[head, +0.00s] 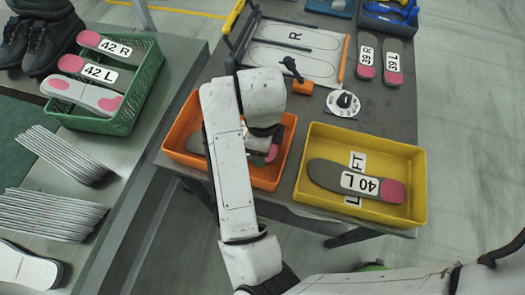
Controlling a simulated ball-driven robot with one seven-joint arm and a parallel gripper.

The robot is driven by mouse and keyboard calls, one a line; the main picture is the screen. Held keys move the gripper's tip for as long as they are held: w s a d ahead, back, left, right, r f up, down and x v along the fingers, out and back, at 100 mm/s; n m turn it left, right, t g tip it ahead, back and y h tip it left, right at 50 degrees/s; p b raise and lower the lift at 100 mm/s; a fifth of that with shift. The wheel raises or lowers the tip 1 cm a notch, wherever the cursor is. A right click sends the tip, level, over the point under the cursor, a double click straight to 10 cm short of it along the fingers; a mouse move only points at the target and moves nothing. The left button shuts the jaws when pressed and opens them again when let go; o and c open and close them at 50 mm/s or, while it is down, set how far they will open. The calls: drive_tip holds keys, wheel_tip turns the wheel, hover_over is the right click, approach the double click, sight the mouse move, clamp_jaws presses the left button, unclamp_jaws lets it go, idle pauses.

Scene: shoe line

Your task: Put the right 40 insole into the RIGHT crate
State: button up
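An orange crate (279,180) stands on the table, mostly behind my arm; no label on it can be read. My gripper (258,156) is low over or in this crate, close to the pink end. My arm covers most of it, so its fingers and grip cannot be made out. The yellow crate (418,170) on the right has a partly covered label, "FT" visible, and holds the 40 L insole (330,173).
The 39 R (366,55) and 39 L (393,62) insoles lie at the table's back right. A white board (295,38) marked R, an orange-handled tool (302,86) and a round dial (343,103) lie behind the crates. A green crate (124,122) of insoles stands on the left bench.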

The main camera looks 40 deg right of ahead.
drive_tip(key=shift+f, duration=0.7)
drive_tip(key=shift+c, duration=1.3)
drive_tip(key=o, duration=1.6)
drive_tip(key=shift+r, duration=0.1)
wheel_tip(320, 180, up, 12)
drive_tip(key=p, duration=0.2)
drive_tip(key=shift+p, duration=0.4)
